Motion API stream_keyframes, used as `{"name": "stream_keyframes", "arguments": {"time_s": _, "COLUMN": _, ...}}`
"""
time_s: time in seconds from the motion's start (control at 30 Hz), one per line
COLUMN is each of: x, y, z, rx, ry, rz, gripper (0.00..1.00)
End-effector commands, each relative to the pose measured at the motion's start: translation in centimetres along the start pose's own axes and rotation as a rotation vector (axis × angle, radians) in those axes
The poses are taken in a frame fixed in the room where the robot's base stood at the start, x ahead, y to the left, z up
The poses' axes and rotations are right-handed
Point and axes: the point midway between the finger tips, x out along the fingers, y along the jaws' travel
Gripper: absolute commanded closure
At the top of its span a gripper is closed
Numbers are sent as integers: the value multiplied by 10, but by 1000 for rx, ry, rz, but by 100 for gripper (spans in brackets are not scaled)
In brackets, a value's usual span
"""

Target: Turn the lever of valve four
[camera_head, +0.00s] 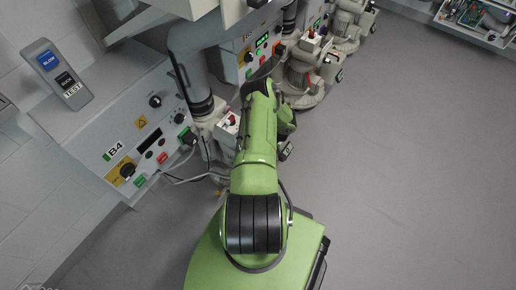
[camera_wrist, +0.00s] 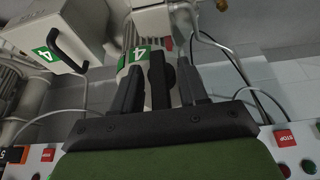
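My gripper (camera_wrist: 159,78) shows in the wrist view with its two dark fingers apart. An upright black bar (camera_wrist: 158,80), which looks like a lever, stands between the fingers. I cannot tell whether either finger touches it. Behind it is a pale valve body with a green "4" label (camera_wrist: 134,56). A light box (camera_wrist: 50,30) with another green "4" label and a black handle (camera_wrist: 70,42) is at the upper left. In the head view my green arm covers this area, and the fingers and the bar cannot be made out there.
A sloped panel marked B4 (camera_head: 115,150) with knobs and buttons is left of my arm. Thick grey pipes and further blower units (camera_head: 305,75) stand close around the arm. Thin cables (camera_wrist: 235,65) loop at the right in the wrist view. The floor (camera_head: 410,160) at the right is clear.

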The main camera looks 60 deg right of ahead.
Motion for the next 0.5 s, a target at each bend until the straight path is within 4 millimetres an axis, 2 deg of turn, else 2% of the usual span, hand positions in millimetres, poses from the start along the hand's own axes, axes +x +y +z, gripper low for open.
{"name": "stream_keyframes", "arguments": {"time_s": 0.27, "x": -4, "y": 0, "z": -1, "rx": 0, "ry": 2, "rz": 0, "gripper": 57}}
{"name": "stream_keyframes", "arguments": {"time_s": 0.37, "x": -22, "y": 1, "z": -2, "rx": 2, "ry": 2, "rz": 2, "gripper": 57}}
{"name": "stream_keyframes", "arguments": {"time_s": 0.5, "x": -63, "y": 1, "z": -3, "rx": 4, "ry": 2, "rz": 3, "gripper": 57}}
